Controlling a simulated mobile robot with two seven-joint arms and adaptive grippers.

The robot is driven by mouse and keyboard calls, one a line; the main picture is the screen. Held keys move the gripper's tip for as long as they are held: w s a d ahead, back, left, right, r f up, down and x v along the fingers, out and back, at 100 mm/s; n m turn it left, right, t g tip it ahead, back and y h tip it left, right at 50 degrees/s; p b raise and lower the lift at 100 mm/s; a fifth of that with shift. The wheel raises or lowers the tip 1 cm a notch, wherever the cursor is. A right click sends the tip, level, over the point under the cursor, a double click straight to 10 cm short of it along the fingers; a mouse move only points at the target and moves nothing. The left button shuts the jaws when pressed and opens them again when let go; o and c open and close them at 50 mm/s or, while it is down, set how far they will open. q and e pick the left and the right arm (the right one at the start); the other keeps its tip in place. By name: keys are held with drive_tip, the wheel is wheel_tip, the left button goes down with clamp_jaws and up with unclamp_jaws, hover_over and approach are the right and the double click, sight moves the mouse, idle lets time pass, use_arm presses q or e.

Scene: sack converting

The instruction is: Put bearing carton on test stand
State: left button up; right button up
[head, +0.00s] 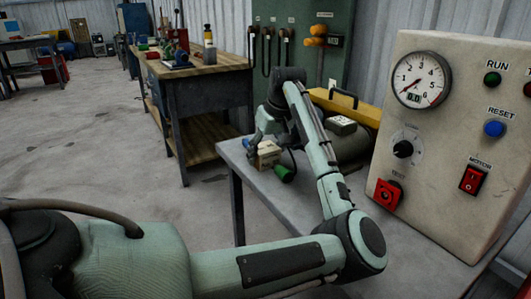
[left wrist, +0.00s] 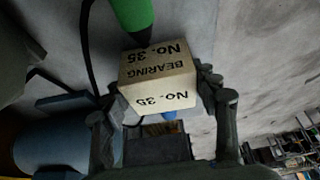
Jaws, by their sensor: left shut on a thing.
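The bearing carton (head: 268,153) is a small cream box at the left end of the grey test stand table (head: 238,168). In the left wrist view the carton (left wrist: 157,78) shows black print reading BEARING and No. 35. My left gripper (head: 258,150) is shut on it, with one finger on each side. I cannot tell whether the carton touches the tabletop. A green-handled item (head: 284,174) is close beside the carton; its green end (left wrist: 133,13) shows above the carton in the left wrist view. My right gripper is not in view.
A control panel (head: 441,150) with a gauge, knob and red switches stands at the right of the table. A wooden workbench (head: 190,75) stands at the back left.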

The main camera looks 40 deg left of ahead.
use_arm(q)
drive_tip(key=shift+f, duration=0.2)
drive_tip(key=o, duration=1.4)
drive_tip(key=shift+r, duration=0.1)
drive_tip(key=shift+r, duration=0.3)
drive_tip(key=v, duration=1.1)
drive_tip(key=shift+s+d+r, duration=0.1)
drive_tip(key=shift+d+r, duration=0.15)
drive_tip(key=shift+r, duration=0.05)
